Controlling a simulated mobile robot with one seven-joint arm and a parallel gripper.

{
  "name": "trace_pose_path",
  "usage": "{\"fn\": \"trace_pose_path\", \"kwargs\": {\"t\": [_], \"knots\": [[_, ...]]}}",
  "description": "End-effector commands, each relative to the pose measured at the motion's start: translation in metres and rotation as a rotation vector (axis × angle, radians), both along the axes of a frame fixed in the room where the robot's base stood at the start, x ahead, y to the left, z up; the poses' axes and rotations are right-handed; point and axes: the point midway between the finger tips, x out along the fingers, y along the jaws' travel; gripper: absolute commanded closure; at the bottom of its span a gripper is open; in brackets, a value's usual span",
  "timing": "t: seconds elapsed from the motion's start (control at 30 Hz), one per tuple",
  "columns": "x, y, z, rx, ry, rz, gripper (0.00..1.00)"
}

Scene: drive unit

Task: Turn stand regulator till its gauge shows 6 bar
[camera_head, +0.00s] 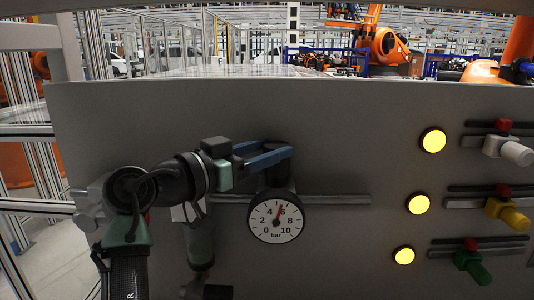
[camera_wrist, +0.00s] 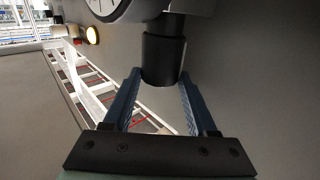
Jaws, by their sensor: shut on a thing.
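The stand regulator's round white gauge (camera_head: 276,221) is on the grey panel in the head view. Its red needle points just right of straight up, between 4 and 6 and nearer the 6. The dark regulator knob (camera_head: 279,176) sits above the gauge. My gripper (camera_head: 280,155) reaches in from the left, its blue fingers shut on the knob. In the wrist view, the fingertips (camera_wrist: 161,82) lie on either side of the black knob (camera_wrist: 163,57). The gauge (camera_wrist: 112,8) is cut off at the top there, so its reading is hidden.
A grey rail (camera_head: 335,200) runs across the panel (camera_head: 350,130) behind the gauge. Lit yellow lamps (camera_head: 433,140) and white, yellow and green valves (camera_head: 510,150) are at the right.

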Motion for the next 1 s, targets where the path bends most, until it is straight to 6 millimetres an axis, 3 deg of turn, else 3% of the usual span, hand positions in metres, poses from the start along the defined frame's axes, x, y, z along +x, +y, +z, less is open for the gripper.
{"fn": "trace_pose_path", "kwargs": {"t": [0.2,0.23,0.4,1.0], "knots": [[0.0000,-0.0006,-0.0008,-0.001,0.004,-0.001,0.98],[0.0000,-0.0006,-0.0008,-0.001,0.004,-0.001,0.40],[0.0001,-0.0005,-0.0007,0.000,0.003,0.000,0.12],[0.0002,0.0005,0.0011,-0.001,-0.001,0.008,0.12]]}}
